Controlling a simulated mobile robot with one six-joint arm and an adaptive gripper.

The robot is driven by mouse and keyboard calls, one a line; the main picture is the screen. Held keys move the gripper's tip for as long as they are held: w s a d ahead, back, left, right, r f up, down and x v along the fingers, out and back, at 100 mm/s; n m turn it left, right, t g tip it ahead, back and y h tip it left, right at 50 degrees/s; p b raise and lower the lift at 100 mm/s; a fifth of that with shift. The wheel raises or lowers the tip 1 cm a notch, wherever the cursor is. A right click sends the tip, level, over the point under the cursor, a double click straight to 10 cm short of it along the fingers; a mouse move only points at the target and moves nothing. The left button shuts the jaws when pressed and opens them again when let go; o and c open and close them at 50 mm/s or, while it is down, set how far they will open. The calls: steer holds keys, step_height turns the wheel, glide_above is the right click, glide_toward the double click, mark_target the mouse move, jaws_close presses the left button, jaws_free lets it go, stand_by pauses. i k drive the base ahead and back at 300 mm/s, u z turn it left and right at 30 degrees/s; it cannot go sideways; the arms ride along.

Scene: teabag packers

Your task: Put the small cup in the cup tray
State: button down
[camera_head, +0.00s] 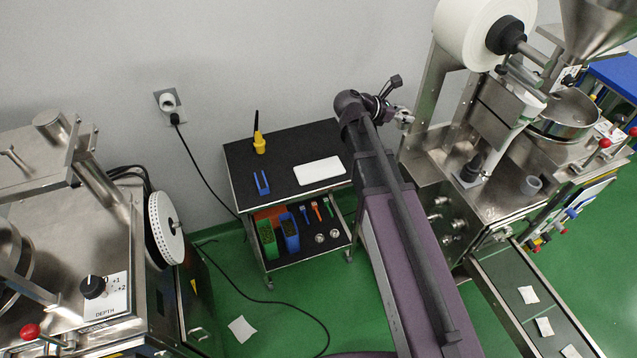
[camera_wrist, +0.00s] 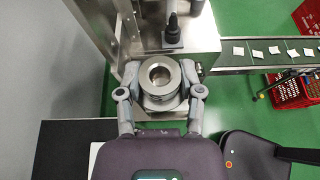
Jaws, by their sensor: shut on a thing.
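My gripper (camera_wrist: 160,78) is shut on a small round silver metal cup (camera_wrist: 150,96) with an open top, one finger on each side. In the head view, my gripper (camera_head: 402,117) is at the end of my raised arm, beside the steel packing machine on the right, and the cup is too small there to make out clearly. A flat white tray (camera_head: 319,170) lies on the black top of the cart. I cannot tell whether it is the cup tray. Two small round metal items (camera_head: 320,238) sit on the cart's lower shelf.
The cart (camera_head: 290,150) also carries a yellow-based tool (camera_head: 259,144) and a blue holder (camera_head: 262,184). Green and blue bins (camera_head: 268,240) stand below. The right machine (camera_head: 480,190) has a black-topped post (camera_head: 471,167) and a conveyor (camera_head: 505,290). A black cable crosses the green floor.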

mark_target(329, 169)
steer(key=z, duration=0.05)
steer(key=k, duration=0.7)
steer(key=u, duration=0.75)
steer(key=i, duration=1)
steer(key=u, duration=0.05)
